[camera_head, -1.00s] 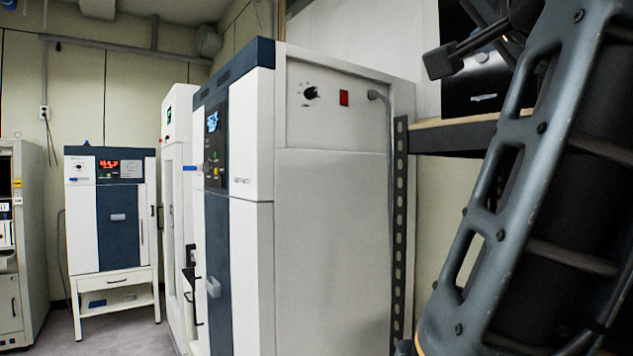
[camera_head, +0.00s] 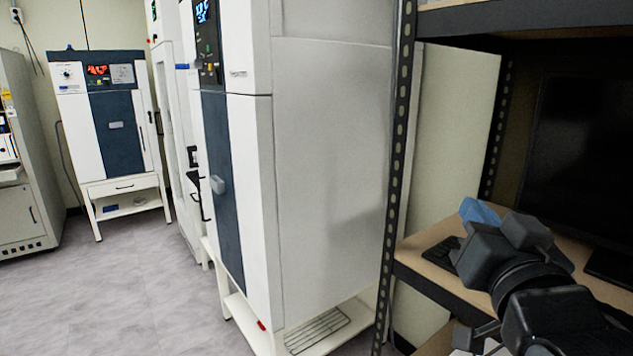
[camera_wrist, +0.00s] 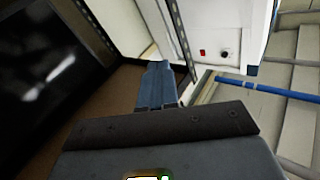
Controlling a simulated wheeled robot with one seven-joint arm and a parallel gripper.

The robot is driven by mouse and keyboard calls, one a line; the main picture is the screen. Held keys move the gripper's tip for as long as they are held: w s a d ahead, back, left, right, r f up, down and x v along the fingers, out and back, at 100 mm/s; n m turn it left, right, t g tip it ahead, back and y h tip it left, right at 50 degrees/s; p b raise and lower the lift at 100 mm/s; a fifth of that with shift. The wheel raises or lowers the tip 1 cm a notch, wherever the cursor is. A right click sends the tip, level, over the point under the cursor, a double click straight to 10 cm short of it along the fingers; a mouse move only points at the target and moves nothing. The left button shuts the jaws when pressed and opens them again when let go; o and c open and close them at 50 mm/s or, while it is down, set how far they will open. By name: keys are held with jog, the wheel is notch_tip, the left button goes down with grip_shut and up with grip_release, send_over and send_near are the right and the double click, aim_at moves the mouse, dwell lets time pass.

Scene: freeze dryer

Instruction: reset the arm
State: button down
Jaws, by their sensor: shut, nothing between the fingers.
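My gripper (camera_head: 479,210) shows at the lower right of the head view, in front of the shelf rack. Its blue-grey fingers are together and empty. In the wrist view the fingers (camera_wrist: 156,84) point up the picture and nothing is between them. My dark arm runs from the gripper down to the lower right edge of the head view.
A tall white and blue freeze dryer (camera_head: 335,150) stands left of the rack. The rack's perforated post (camera_head: 397,160) and wooden shelf (camera_head: 425,262) are close to my arm. A dark monitor (camera_head: 585,150) and keyboard (camera_head: 440,252) are on the shelf. Grey floor (camera_head: 125,300) is clear at left.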

jog(key=s+d+f+n+g+y, duration=0.2)
jog(key=s+f+n, duration=0.1)
jog(key=s+f, duration=1.65)
jog(key=s+f+g, duration=0.1)
jog(key=s+f, duration=0.1)
jog(key=s, duration=0.8)
jog(key=s+f+g, duration=0.1)
jog(key=s, duration=0.9)
jog(key=shift+s+a+f+g+h+b, duration=0.15)
jog(key=shift+s+f+g+h+b, duration=0.15)
jog(key=shift+s+f+b, duration=0.1)
